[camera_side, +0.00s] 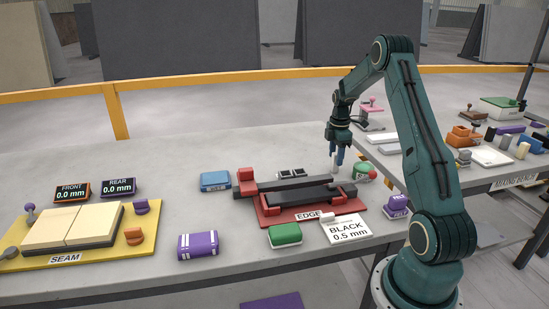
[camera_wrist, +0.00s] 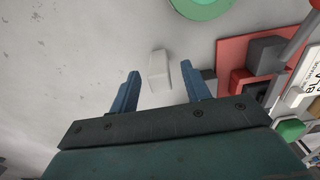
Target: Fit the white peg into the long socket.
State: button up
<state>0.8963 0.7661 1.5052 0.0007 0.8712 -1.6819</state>
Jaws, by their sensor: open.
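In the wrist view a white peg (camera_wrist: 158,70) stands on the grey slab, just beyond and between the tips of my open blue fingers (camera_wrist: 160,80). Nothing is held. In the side view my gripper (camera_side: 336,156) is low over the slab behind the right end of the red EDGE fixture, with a pale piece at its fingers that looks like the peg. A small black block with pale-edged openings (camera_side: 292,173) lies behind the fixture. I cannot tell whether it is the long socket.
The red EDGE fixture (camera_side: 268,222) bears long dark bars. A blue block (camera_side: 215,181), green block (camera_side: 285,234), purple block (camera_side: 198,245) and BLACK card (camera_side: 347,230) lie around. The slab's back left is clear.

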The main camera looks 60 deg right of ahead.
aim_at(336, 153)
jog(key=shift+f, duration=0.4)
grip_shut()
jog(key=shift+r, duration=0.15)
notch_tip(336, 153, up, 20)
dwell(0.9)
dwell(0.5)
